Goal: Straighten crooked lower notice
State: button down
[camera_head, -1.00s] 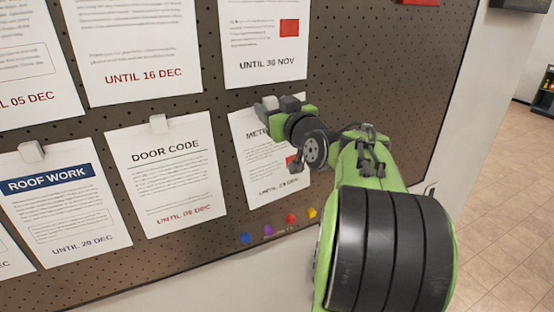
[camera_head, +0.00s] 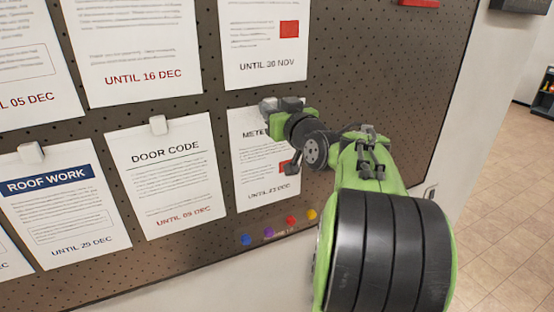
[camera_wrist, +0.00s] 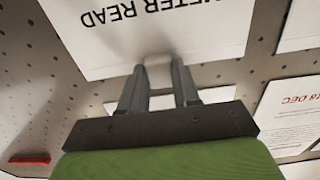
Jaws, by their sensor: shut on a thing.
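The lower notice headed "METER READ..." (camera_head: 256,172) hangs on the dark pegboard, right of the "DOOR CODE" notice. Its sides run about in line with the notice above it. My gripper (camera_head: 281,106) is at its top edge, and my arm covers its upper right part. In the wrist view the notice (camera_wrist: 165,25) appears upside down. There my gripper (camera_wrist: 158,82) has its two fingers closed on the pale clip (camera_wrist: 158,70) at the notice's top edge.
The "DOOR CODE" notice (camera_head: 172,180) and "ROOF WORK" notice (camera_head: 68,210) hang to the left. The "UNTIL 30 NOV" notice (camera_head: 262,45) is close above. Several coloured pins (camera_head: 290,221) sit below. A red object (camera_wrist: 30,159) shows in the wrist view. The board's right side is bare.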

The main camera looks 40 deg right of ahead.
jog(key=c, duration=0.7)
grip_release()
jog(key=shift+c, duration=0.2)
jog(key=b+v, duration=0.3)
jog(key=v, duration=1.2)
jog(key=shift+s+a, duration=0.25)
jog(key=shift+s, duration=0.1)
